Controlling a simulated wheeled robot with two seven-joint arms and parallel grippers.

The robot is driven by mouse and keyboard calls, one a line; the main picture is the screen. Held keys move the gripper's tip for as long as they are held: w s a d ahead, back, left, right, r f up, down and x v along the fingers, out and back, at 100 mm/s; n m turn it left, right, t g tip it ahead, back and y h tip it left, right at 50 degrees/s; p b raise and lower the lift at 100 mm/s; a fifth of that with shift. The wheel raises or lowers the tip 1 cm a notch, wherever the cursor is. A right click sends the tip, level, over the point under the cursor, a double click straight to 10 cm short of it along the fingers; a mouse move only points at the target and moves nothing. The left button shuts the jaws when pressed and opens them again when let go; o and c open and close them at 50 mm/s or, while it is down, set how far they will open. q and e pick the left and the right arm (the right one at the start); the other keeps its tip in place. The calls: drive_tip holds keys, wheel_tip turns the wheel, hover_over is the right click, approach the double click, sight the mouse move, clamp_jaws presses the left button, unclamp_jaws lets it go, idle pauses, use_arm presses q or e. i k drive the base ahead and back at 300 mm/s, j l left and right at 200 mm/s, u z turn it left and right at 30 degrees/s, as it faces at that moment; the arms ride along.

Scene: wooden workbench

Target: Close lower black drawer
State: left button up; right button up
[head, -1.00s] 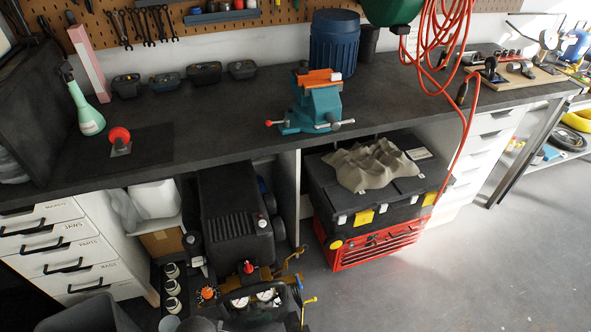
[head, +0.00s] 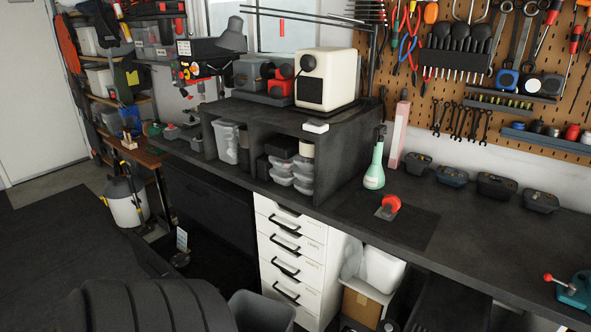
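The lower black drawer (head: 145,256) is pulled out from the black cabinet (head: 212,208) under the left part of the workbench. Its inside is dark, and a small white card (head: 182,239) and a small round item (head: 180,259) show in it. The upper black front above it looks shut. The drawer's near right part is hidden behind a black ribbed rounded object in the foreground. Neither of my grippers is in view.
The black ribbed object (head: 150,308) and a grey bin (head: 262,311) stand in front of the bench. White drawers (head: 290,262) stand right of the black cabinet. A white sprayer tank (head: 127,203) stands left of the drawer. Dark floor (head: 50,250) at left is clear.

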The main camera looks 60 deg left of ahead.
sight(215, 260)
drive_tip(key=u, duration=2.8)
